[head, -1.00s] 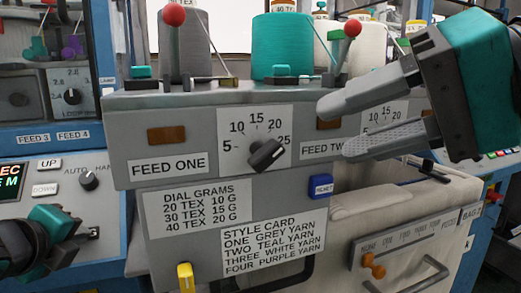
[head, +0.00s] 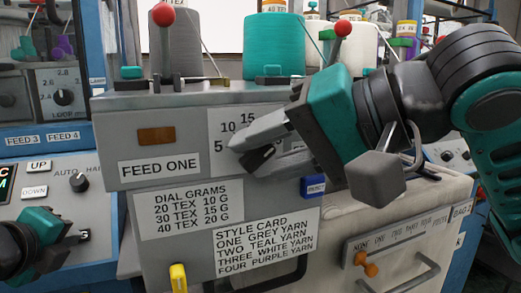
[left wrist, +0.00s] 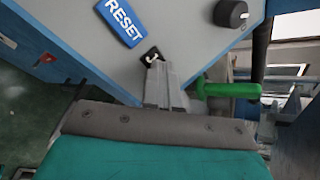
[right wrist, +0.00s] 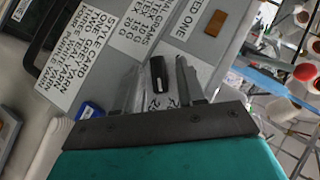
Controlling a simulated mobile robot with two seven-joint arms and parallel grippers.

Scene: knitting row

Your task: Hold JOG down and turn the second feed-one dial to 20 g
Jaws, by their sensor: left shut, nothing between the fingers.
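The FEED ONE dial has a black knob (head: 258,158) on a white scale plate (head: 222,122) on the grey panel. My right gripper (head: 240,157) is open, with its fingers on either side of the knob. In the right wrist view the knob (right wrist: 158,75) stands between the two fingers, with gaps showing. The arm hides most of the scale, so the reading cannot be told. My left gripper (head: 84,236) is shut and empty. In the left wrist view its fingertips are at the black JOG button (left wrist: 151,56) and partly cover its label; whether it is pressed cannot be told.
A blue RESET button (left wrist: 121,22) is beside JOG, and a green handle (left wrist: 232,90) is right of the left fingers. A blue button (head: 313,187) is below the right gripper. A red-knobbed lever (head: 163,15) and yarn cones stand above the panel.

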